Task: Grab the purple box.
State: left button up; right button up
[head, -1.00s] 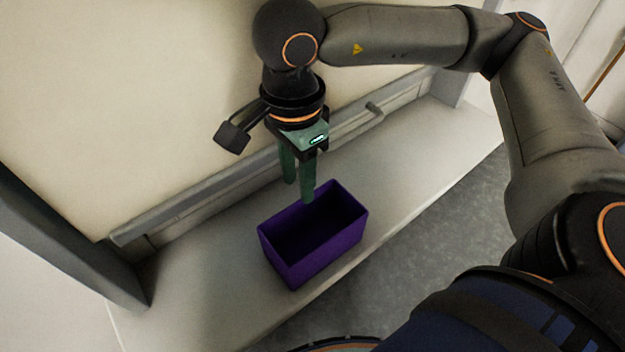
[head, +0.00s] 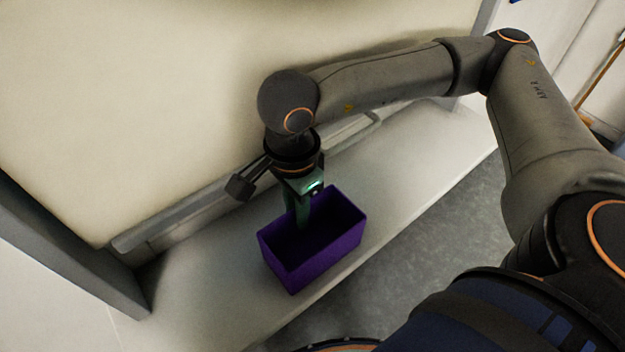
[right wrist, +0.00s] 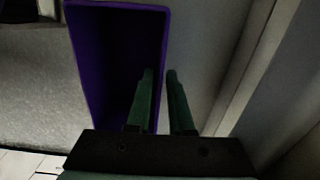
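The purple box (head: 327,260) is open-topped and stands upright on the pale ledge. My right gripper (head: 297,222) points down at the box's far side, with its green fingers low at the rim. In the right wrist view, the purple box (right wrist: 112,45) is on the left. The right gripper (right wrist: 160,75) has one finger inside the box and the other outside, with the box wall between them. The fingers are apart, and a gap shows beside the wall. My left gripper is not in view.
The pale ledge (head: 405,185) has free room on both sides of the box. A cream panel (head: 130,110) with a grey rail (head: 185,220) rises close behind it. A dark grey post (head: 65,240) stands at the left. Grey floor (head: 420,240) lies below the ledge's front edge.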

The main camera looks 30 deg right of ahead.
grip_shut()
dwell(1.0)
